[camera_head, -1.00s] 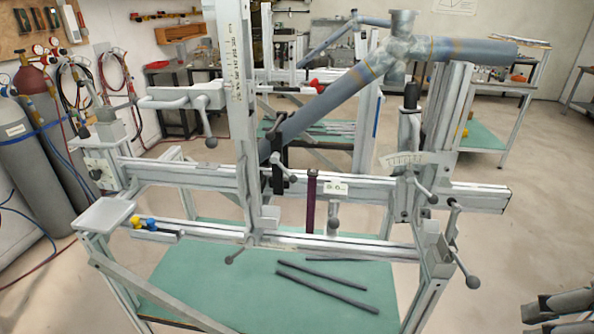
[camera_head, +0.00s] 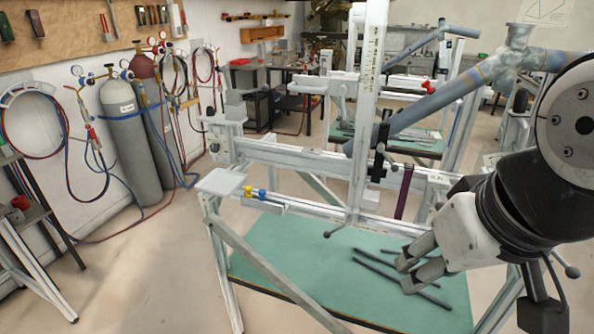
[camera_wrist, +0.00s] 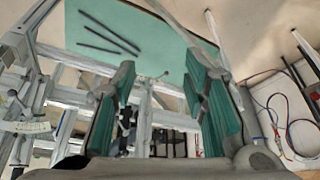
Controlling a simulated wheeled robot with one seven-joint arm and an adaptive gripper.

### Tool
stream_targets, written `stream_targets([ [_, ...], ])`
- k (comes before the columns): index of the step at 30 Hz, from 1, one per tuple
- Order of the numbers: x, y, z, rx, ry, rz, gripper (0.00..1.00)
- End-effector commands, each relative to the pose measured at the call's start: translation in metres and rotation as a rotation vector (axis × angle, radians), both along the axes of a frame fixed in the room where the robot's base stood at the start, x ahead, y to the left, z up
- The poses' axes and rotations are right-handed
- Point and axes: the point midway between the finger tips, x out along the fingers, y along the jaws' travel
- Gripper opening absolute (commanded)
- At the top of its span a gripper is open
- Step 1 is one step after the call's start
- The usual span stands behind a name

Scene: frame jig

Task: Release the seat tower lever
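The upright tower with a scale strip (camera_head: 370,75) stands on the frame jig. A small lever with a dark ball end (camera_head: 328,234) sticks out low at its foot, toward the left. A second ball-ended lever (camera_head: 392,171) is beside the black clamp right of the tower. I cannot tell for sure which is the seat tower lever. My gripper (camera_head: 406,274) is open and empty, in front of the jig at right, apart from both levers. In the wrist view, its green-padded fingers (camera_wrist: 158,62) are wide apart, with a small lever end (camera_wrist: 165,74) far beyond between them.
A green lower shelf (camera_head: 290,262) with several dark rods lies under the jig rails. A grey frame tube (camera_head: 440,97) slants above the rails. Gas cylinders (camera_head: 127,140) and hoses stand at the left. The floor at front left is clear.

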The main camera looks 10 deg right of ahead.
Motion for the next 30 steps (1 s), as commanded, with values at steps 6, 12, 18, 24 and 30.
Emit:
stream_targets([
  [6, 0.001, 0.0, -0.001, 0.004, 0.003, -0.005, 0.2],
  [12, 0.02, 0.004, -0.024, 0.1, 0.069, -0.113, 0.0],
  [18, 0.061, 0.01, -0.068, 0.319, 0.207, -0.374, 0.0],
  [24, 0.108, 0.011, -0.11, 0.553, 0.344, -0.669, 0.0],
  [30, 0.16, 0.001, -0.153, 0.788, 0.47, -0.971, 0.0],
])
